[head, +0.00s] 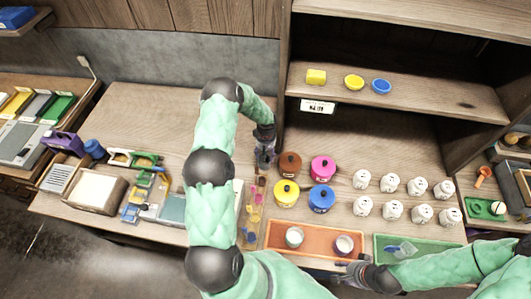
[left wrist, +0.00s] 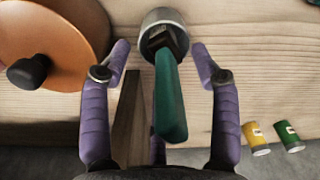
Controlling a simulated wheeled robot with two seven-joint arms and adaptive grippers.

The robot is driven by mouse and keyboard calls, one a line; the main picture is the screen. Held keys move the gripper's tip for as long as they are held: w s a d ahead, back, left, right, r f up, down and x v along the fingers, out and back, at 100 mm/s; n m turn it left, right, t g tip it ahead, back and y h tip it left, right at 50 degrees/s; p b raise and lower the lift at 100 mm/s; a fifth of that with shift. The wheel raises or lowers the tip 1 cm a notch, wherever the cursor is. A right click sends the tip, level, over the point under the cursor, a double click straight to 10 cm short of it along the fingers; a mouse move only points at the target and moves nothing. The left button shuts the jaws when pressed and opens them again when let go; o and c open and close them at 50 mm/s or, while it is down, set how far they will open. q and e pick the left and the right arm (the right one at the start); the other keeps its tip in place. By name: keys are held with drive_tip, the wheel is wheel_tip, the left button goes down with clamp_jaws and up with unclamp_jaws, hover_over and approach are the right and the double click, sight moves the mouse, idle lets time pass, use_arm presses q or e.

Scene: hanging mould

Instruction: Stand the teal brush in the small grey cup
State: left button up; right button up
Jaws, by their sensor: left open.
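In the left wrist view, the teal brush (left wrist: 170,105) stands tilted with its dark lower end inside the mouth of the small grey cup (left wrist: 161,20). Its teal handle points towards the camera. My left gripper (left wrist: 161,60) is open, with one purple finger on each side of the brush and a gap to both. In the head view my left gripper (head: 265,158) is low over the table beside the brown pot; the cup and brush cannot be made out there. My right gripper (head: 345,271) is at the front edge near the trays; its jaw opening is unclear.
The brown pot (head: 290,163) stands close to the left gripper, with pink, yellow and blue pots beside it. An orange tray (head: 317,233) holds two cups; a green tray (head: 435,242) is to its right. Several white jars stand behind. The table's back left is clear.

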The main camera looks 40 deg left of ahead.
use_arm(q)
wheel_tip(320, 180, up, 12)
idle(0.5)
drive_tip(key=shift+d+f, duration=0.1)
idle(0.6)
